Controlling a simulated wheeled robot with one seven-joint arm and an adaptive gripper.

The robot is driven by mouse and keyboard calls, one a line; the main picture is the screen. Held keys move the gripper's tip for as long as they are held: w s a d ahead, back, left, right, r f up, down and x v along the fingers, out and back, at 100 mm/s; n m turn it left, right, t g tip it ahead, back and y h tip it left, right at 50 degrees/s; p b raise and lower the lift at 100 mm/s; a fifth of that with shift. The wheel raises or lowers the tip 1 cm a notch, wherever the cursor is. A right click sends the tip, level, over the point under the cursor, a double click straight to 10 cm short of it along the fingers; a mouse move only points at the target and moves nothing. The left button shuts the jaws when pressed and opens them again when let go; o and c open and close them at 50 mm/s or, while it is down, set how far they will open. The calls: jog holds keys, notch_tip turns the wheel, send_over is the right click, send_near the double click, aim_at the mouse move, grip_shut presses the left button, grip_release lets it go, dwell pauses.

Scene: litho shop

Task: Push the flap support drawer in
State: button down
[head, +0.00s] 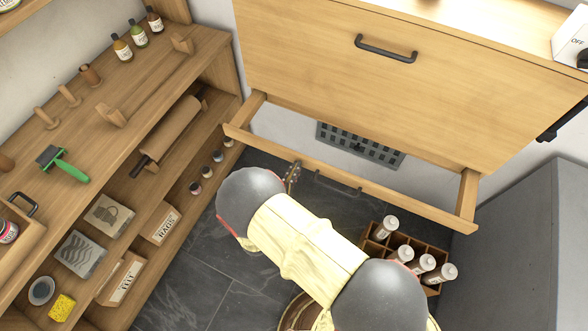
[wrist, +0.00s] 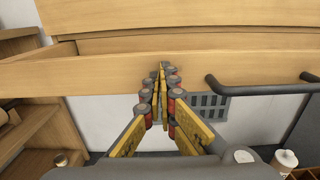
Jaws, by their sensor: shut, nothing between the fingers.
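The flap support drawer (head: 400,196) is a shallow pale-wood frame standing out from under the wooden cabinet, its two side rails visible and its inside open to the floor. Its front board (wrist: 90,74) crosses the wrist view, with a dark bar handle (wrist: 262,85) to the right of my gripper. My gripper (wrist: 163,68) is shut and empty, its fingertips pointing at the front board left of the handle. I cannot tell whether they touch it. In the head view my gripper (head: 295,167) is small and partly hidden behind my arm.
The cabinet's large flap (head: 400,85) with a dark handle is upright above the drawer. Shelves (head: 125,115) with bottles, a roller and boxes stand at left. A bottle crate (head: 408,238) sits on the floor at right, beside a grey cabinet (head: 525,250). A dark grille (head: 340,142) is on the wall behind.

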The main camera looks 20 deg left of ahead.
aim_at(302, 156)
jog(key=shift+w, duration=0.15)
jog(key=w, duration=0.6)
jog(key=w+d+b, duration=0.1)
jog(key=w, duration=0.5)
jog(key=w+b, duration=0.1)
jog(key=w, duration=0.5)
jog(key=shift+w+d, duration=0.2)
jog(key=shift+d, duration=0.1)
jog(key=shift+w, duration=0.5)
jog(key=shift+r, duration=0.1)
jog(key=shift+a, duration=0.1)
jog(key=shift+s+b, duration=0.3)
jog(key=s+p, duration=0.1)
jog(key=s, duration=0.8)
jog(key=s+a+p, duration=0.1)
jog(key=s, duration=0.3)
jog(key=shift+s+p, duration=0.25)
jog(key=shift+p, duration=0.05)
jog(key=shift+f, duration=0.2)
